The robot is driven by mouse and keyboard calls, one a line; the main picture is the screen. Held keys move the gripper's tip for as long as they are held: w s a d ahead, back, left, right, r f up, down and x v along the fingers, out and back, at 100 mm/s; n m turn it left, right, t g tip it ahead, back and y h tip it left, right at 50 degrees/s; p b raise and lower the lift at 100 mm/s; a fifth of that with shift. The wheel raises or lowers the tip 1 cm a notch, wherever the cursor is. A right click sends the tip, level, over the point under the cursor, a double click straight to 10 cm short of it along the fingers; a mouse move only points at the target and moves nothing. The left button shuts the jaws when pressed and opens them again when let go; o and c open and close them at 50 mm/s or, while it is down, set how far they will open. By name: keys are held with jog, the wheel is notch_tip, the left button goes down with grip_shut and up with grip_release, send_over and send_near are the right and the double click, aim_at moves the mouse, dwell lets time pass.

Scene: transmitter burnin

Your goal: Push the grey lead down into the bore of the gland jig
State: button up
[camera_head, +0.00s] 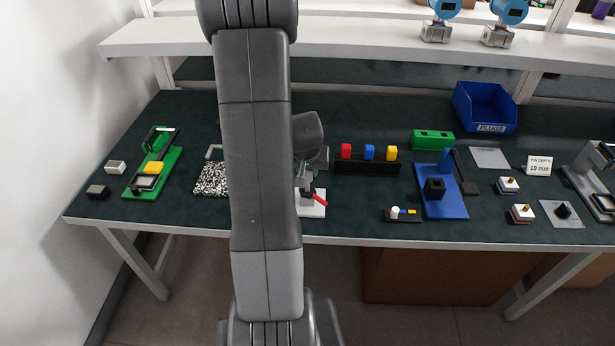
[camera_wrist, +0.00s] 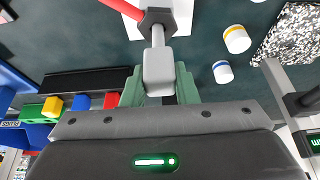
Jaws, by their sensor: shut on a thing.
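The gland jig is a white block (camera_head: 313,208) with a red lever (camera_head: 320,199), partly behind my arm in the head view. In the wrist view its dark hexagonal gland (camera_wrist: 155,17) and red lever (camera_wrist: 120,8) show at the top. The grey lead has a pale grey block (camera_wrist: 159,72) and a thinner grey rod (camera_wrist: 157,37) that reaches the gland's mouth. My gripper (camera_wrist: 160,92) is shut on the lead's block, with a green finger on each side. The rod looks lined up with the gland; how deep its tip sits is hidden.
In the wrist view a yellow-banded white cap (camera_wrist: 236,39) and a blue-banded one (camera_wrist: 222,72) lie beside the jig. A speckled mat (camera_head: 210,180) is left of my arm. A black rack (camera_head: 367,168) with red, blue and yellow blocks stands right of the jig.

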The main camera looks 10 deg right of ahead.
jog(key=shift+f, duration=1.2)
jog(key=shift+f+b, duration=0.1)
jog(key=shift+b, duration=0.2)
jog(key=o, duration=1)
jog(key=shift+r, duration=0.55)
jog(key=p+v, duration=0.1)
jog(key=v, duration=1)
jog(key=shift+s+a+r, duration=0.1)
jog(key=shift+s, duration=0.05)
